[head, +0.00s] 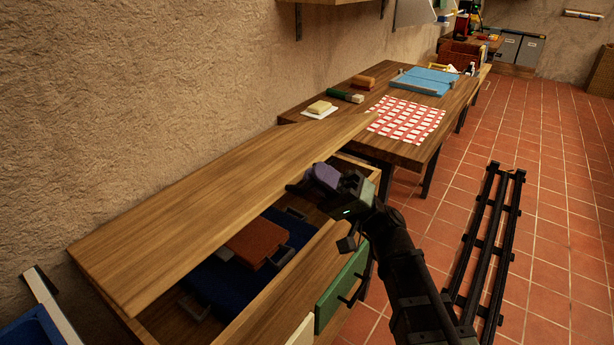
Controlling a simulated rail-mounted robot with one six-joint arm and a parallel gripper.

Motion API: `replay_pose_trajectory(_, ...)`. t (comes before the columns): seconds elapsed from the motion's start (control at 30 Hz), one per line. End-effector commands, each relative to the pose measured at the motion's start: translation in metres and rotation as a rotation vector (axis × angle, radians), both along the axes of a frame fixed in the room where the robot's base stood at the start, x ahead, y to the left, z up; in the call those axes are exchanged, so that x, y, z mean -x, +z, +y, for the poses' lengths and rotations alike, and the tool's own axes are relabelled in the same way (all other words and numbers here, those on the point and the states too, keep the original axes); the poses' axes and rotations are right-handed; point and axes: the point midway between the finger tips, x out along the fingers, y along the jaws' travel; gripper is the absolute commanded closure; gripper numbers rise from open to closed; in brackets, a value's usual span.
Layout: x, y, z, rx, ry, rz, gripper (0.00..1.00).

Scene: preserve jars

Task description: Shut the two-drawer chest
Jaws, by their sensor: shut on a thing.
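The two-drawer chest (300,270) is in the head view below the wooden top (215,205), at the lower middle. A green front (335,290) with a dark handle and a cream front (302,331), cut off by the lower edge, show on its near side. My gripper (320,181) is shut on a purple block (325,174) above the chest's far end. It is well apart from the green front's handle. My arm hides part of the chest's right side.
A table behind holds a red-and-white checked cloth (405,119), a blue board (424,81), a yellow block (319,107) on a white sheet and a green brush-like thing (343,96). A dark rail (485,240) lies on the tiled floor at right. Floor beyond it is clear.

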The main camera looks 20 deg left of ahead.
Motion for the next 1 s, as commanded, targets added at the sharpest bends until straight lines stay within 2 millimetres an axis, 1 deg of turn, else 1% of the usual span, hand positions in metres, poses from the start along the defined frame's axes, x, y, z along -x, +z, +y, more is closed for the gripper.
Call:
replay_pose_trajectory(0.03,0.002,-0.039,-0.004,0.004,0.007,-0.005,1.00)
replay_pose_trajectory(0.1,0.005,-0.064,-0.013,0.004,0.010,-0.006,1.00)
replay_pose_trajectory(0.2,0.007,-0.098,-0.022,0.005,0.010,-0.005,1.00)
replay_pose_trajectory(0.3,0.007,-0.126,-0.027,0.006,0.009,-0.005,1.00)
replay_pose_trajectory(0.4,0.008,-0.148,-0.030,0.006,0.009,-0.005,1.00)
replay_pose_trajectory(0.5,0.007,-0.164,-0.031,0.006,0.009,-0.005,1.00)
replay_pose_trajectory(0.63,0.007,-0.176,-0.032,0.007,0.008,-0.004,1.00)
replay_pose_trajectory(0.7,0.007,-0.179,-0.032,0.007,0.008,-0.004,1.00)
replay_pose_trajectory(0.73,0.007,-0.174,-0.032,0.007,0.009,-0.004,1.00)
replay_pose_trajectory(0.83,0.007,-0.173,-0.032,0.007,0.008,-0.003,1.00)
replay_pose_trajectory(0.87,0.006,-0.173,-0.032,0.007,0.008,-0.003,0.82)
replay_pose_trajectory(1.0,0.006,-0.172,-0.032,0.006,0.009,-0.003,0.60)
